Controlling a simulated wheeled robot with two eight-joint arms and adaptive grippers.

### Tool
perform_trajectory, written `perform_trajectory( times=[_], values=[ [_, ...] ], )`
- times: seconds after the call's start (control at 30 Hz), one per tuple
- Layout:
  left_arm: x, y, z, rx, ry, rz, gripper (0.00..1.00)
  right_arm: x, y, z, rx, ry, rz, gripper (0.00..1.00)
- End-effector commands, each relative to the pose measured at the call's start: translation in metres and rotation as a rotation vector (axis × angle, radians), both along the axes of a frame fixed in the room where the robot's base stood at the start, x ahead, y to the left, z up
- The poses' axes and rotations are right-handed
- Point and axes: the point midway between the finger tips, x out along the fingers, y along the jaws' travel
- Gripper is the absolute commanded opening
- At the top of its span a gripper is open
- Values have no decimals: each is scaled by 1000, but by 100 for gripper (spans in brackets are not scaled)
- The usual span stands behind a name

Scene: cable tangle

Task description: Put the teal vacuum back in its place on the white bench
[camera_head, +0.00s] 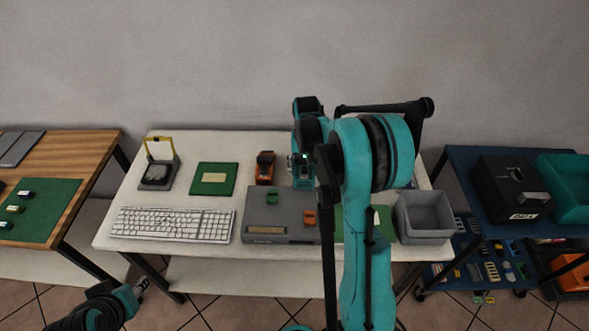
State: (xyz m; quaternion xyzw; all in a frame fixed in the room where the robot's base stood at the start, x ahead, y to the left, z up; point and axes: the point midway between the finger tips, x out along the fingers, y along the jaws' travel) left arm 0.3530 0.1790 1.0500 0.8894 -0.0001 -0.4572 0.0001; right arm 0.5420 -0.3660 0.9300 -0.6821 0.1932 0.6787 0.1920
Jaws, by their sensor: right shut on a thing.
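The white bench (165,262) fills the middle of the view. My right arm reaches up over it, and its right gripper (303,158) is at the bench's back half. This gripper is shut on what looks like the teal vacuum (301,179), a small teal and black thing partly hidden by my arm and gripper. It is just right of an orange and black device (265,168); whether it touches the bench is hard to tell. My left gripper (138,290) is low at the left, in front of the bench and away from everything; its jaws are too small to read.
A white keyboard (172,224), a yellow-framed device (158,174), a green board (214,179) and a grey box (263,231) with small parts stand on the bench. A grey bin (424,216) is at its right. Wooden (78,170) and blue (462,166) tables flank it.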

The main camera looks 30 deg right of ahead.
Motion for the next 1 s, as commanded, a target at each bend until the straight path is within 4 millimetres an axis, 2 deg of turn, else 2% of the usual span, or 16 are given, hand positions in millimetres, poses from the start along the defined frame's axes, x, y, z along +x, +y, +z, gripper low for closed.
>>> perform_trajectory(
  times=[0.03, 0.2, 0.4, 0.57, 0.8, 1.0],
  values=[
    [0, 0, -7, 0, 0, 0, 40, 13, -3, -11, 0, 0, 1, 37],
    [0, 0, -18, 0, 0, 0, 40, 51, -10, -34, 0, 0, 2, 37],
    [0, 0, -24, 0, 0, 0, 40, 79, -16, -50, 0, 0, 2, 37],
    [0, 0, -27, 0, 0, 0, 40, 84, -17, -56, 0, 0, 2, 37],
    [0, 0, -41, 0, 0, 0, 40, 84, -17, -90, 0, 0, 2, 37],
    [0, 0, -40, 0, 0, 0, 40, 83, -17, -91, 0, 0, 2, 37]
  ],
)
